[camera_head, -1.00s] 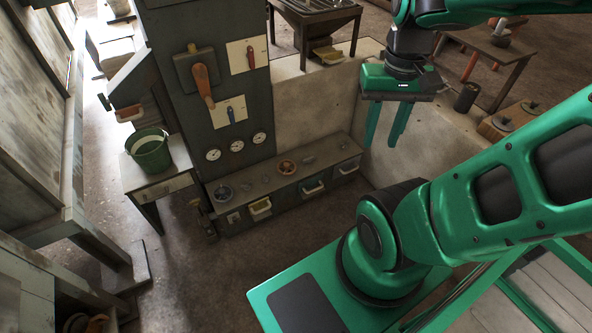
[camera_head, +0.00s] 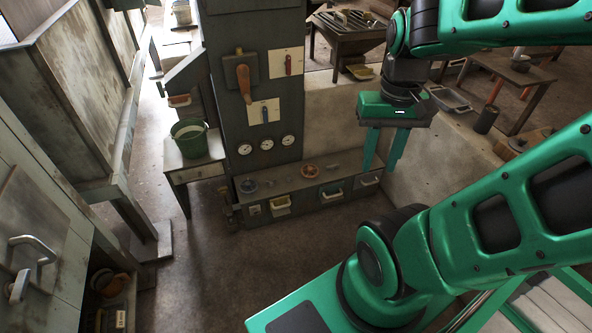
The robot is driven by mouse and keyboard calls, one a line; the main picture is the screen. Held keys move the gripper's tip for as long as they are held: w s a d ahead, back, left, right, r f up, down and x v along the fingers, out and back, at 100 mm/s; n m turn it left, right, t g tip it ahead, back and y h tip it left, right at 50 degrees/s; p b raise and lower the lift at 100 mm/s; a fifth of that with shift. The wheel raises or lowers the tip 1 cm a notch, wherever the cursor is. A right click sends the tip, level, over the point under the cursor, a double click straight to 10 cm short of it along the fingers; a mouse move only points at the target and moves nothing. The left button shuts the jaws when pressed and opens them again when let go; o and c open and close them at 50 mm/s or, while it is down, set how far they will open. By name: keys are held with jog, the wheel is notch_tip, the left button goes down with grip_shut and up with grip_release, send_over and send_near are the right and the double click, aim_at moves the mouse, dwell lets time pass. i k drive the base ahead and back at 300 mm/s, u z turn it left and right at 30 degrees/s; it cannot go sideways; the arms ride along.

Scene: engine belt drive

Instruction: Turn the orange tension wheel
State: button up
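A small orange wheel (camera_head: 309,171) lies on the low ledge of the dark machine (camera_head: 262,218), below and to the right of its gauges. It looks like the tension wheel, but it is small in the picture. My gripper (camera_head: 381,168) hangs at the right with its two green fingers pointing down and spread apart. Nothing shows between the fingers. In the picture it is to the right of the wheel and apart from it.
A grey dial (camera_head: 247,186) sits left on the ledge, above several drawer handles. An orange-handled lever (camera_head: 243,80) is on the panel. A green bucket (camera_head: 189,138) stands on a side table. A cabinet (camera_head: 40,235) fills the left. Floor before the machine is clear.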

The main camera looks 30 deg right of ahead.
aim_at(310, 169)
jog(key=u, duration=0.05)
jog(key=i, duration=1)
